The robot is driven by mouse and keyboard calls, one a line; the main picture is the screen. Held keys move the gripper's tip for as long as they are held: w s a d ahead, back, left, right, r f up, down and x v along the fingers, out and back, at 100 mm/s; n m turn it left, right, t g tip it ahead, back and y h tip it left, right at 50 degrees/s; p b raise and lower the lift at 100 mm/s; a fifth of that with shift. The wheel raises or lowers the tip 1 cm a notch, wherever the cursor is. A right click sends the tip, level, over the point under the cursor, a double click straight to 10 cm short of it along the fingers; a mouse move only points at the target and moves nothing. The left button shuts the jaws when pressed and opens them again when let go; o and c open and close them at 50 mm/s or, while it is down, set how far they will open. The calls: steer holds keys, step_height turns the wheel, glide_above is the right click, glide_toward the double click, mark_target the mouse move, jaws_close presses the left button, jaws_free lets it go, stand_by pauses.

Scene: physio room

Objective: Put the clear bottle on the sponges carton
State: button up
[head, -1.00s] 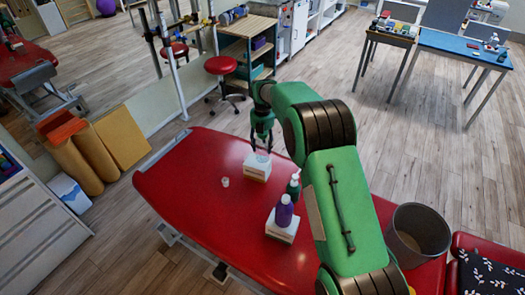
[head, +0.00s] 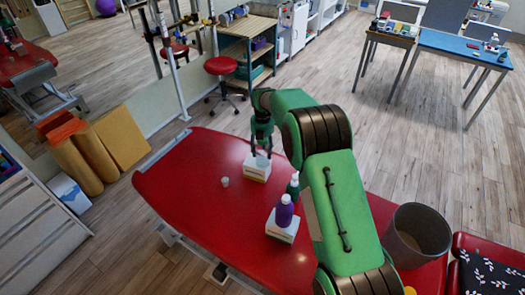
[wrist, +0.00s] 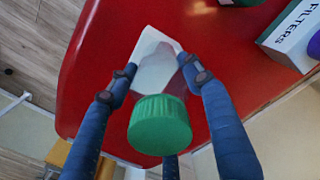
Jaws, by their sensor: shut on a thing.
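The clear bottle with a green cap (wrist: 160,125) is between the blue fingers of my gripper (wrist: 158,75) in the wrist view. My gripper (head: 262,148) is shut on it, directly over a white carton (head: 256,173) on the red table in the head view. That carton also shows beyond the bottle in the wrist view (wrist: 150,45). Its label cannot be read, so I cannot confirm that it is the sponges carton. The bottle's see-through base appears at or just above the carton top; I cannot tell whether they touch.
A second carton (head: 281,232), marked FILTERS in the wrist view (wrist: 292,38), bears a purple bottle (head: 284,212). A dark green bottle (head: 293,187) stands close by. The red table (head: 190,195) is clear at left.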

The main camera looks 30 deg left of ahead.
steer(key=o, duration=1.2)
steer(key=shift+r, duration=0.1)
step_height(320, 180, up, 12)
steer(key=shift+r+p, duration=0.1)
steer(key=shift+p, duration=0.65)
